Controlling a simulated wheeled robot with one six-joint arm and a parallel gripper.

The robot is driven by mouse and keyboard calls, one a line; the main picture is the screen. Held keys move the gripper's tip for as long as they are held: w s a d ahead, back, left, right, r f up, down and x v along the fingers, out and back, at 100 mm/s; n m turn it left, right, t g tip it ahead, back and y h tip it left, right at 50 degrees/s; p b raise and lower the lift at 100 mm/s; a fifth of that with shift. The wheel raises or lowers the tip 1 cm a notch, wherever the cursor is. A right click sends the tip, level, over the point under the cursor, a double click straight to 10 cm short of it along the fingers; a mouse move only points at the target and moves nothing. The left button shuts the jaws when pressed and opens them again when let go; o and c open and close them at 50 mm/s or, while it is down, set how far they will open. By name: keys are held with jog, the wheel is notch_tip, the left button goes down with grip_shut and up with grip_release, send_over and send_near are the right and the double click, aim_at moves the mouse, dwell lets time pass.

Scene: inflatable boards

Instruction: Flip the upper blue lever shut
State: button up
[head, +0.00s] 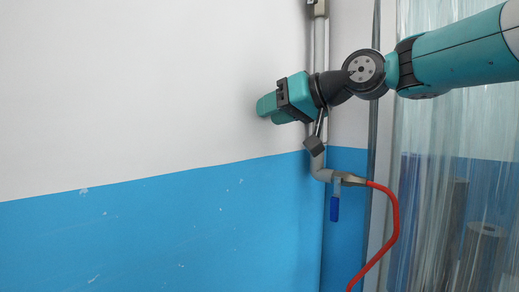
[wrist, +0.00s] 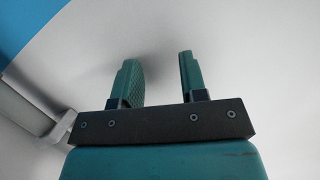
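My gripper (head: 267,106) is at the white upper wall, left of the grey vertical pipe (head: 319,45) in the head view. In the wrist view its two teal fingers (wrist: 158,62) stand apart with nothing between them. No upper blue lever is visible in either view. A grey fitting (head: 318,9) shows at the top edge of the head view, on the pipe. The one blue lever (head: 334,205) I see is low, hanging straight down from a valve at the pipe's lower end, below my gripper.
A red hose (head: 395,215) curves down from the low valve (head: 348,179). A clear strip curtain (head: 455,130) hangs at the right, behind my arm. In the wrist view a pale pipe (wrist: 22,103) runs close along the left. The wall left of my gripper is bare.

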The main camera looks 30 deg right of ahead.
jog(key=a+f, duration=0.1)
jog(key=f, duration=0.1)
jog(key=s+a+f+g, duration=0.1)
jog(key=a+f, duration=0.1)
jog(key=s+a+f+g, duration=0.1)
jog(key=f, duration=0.1)
jog(key=shift+a+f+n, duration=0.15)
jog(key=shift+f+n, duration=0.1)
jog(key=shift+n, duration=0.05)
